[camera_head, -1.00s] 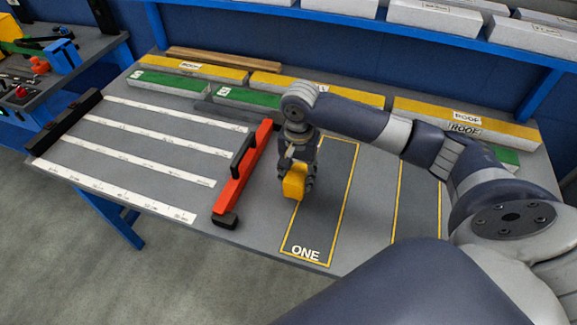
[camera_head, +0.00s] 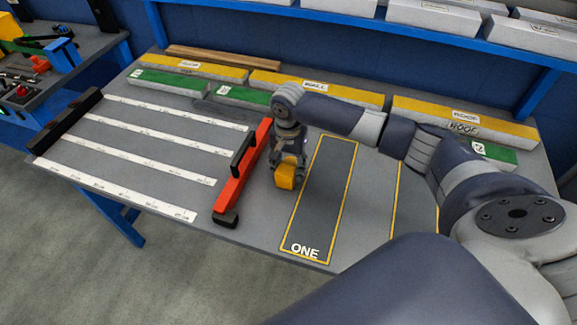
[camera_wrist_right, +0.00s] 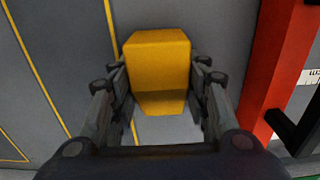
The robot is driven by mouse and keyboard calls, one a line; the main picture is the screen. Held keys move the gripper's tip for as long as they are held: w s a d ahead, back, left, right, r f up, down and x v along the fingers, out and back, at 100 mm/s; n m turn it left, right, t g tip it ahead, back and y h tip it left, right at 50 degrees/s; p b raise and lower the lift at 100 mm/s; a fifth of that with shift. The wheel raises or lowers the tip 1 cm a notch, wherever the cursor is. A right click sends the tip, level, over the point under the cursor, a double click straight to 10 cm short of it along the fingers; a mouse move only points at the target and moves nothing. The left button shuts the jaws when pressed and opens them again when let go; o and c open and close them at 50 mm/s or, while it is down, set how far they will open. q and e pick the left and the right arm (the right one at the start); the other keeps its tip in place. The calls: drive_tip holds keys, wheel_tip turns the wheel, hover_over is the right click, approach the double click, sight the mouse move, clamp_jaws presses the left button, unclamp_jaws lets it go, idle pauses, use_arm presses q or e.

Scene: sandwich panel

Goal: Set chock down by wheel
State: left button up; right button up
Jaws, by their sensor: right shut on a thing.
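A yellow block (camera_head: 285,177), which may be the chock, is held between the fingers of my right gripper (camera_head: 288,165). The right wrist view also shows the block (camera_wrist_right: 158,62), with one finger against each side. In the head view it is between the red bar (camera_head: 232,189) and the outlined area marked ONE (camera_head: 318,205). Whether the block touches the bench cannot be told. No wheel shows in these views. My left gripper is not in view.
Yellow-topped panels (camera_head: 328,87) and green-topped panels (camera_head: 165,83) lie along the back of the grey bench. White ruled strips (camera_head: 120,187) cover its left side, beside a black bar (camera_head: 65,120). The area marked ONE is clear.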

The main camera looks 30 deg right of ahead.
drive_tip(key=o, duration=1)
drive_tip(key=shift+f, duration=0.1)
drive_tip(key=o, duration=0.3)
